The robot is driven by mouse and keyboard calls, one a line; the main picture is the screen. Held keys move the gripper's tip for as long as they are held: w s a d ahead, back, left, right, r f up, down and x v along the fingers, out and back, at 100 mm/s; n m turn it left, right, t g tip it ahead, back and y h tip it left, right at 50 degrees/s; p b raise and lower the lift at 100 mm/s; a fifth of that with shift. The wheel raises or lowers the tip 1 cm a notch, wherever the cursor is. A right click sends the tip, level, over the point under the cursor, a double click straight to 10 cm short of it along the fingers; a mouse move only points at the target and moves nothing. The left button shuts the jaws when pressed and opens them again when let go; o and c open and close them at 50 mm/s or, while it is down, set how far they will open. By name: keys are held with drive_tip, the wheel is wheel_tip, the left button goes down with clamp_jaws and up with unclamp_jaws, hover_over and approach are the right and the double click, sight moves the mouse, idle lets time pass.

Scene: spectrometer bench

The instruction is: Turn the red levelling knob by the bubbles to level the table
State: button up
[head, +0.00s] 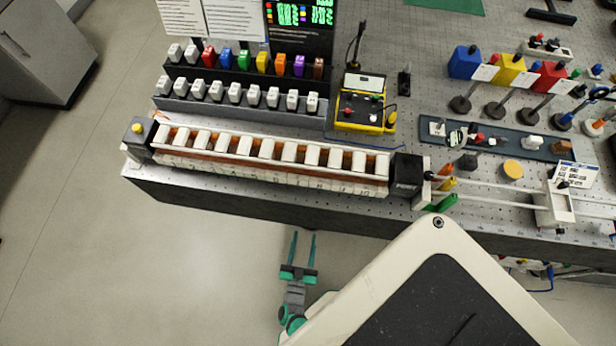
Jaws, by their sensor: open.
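My gripper (304,240) is at the lower middle, over the floor in front of the bench edge. Its two teal fingers are apart with nothing between them. Small red parts show on the yellow-framed device (365,104), on the dark strip (510,140) at the right, and beside the black box (406,175) at the rail's left end. I cannot tell which is the red levelling knob. No bubbles can be made out at this size. The bench (160,190) is well beyond the fingertips, and my gripper touches nothing.
A long rack of white blocks (270,165) lines the front bench edge. Racks of coloured and white pieces (240,93) stand behind it. Blue, yellow and red boxes (465,62) on posts stand at the back right. The floor (90,230) at the left is clear.

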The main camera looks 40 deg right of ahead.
drive_tip(key=x, duration=0.9)
drive_tip(key=shift+w+d, duration=0.15)
drive_tip(key=c, duration=1)
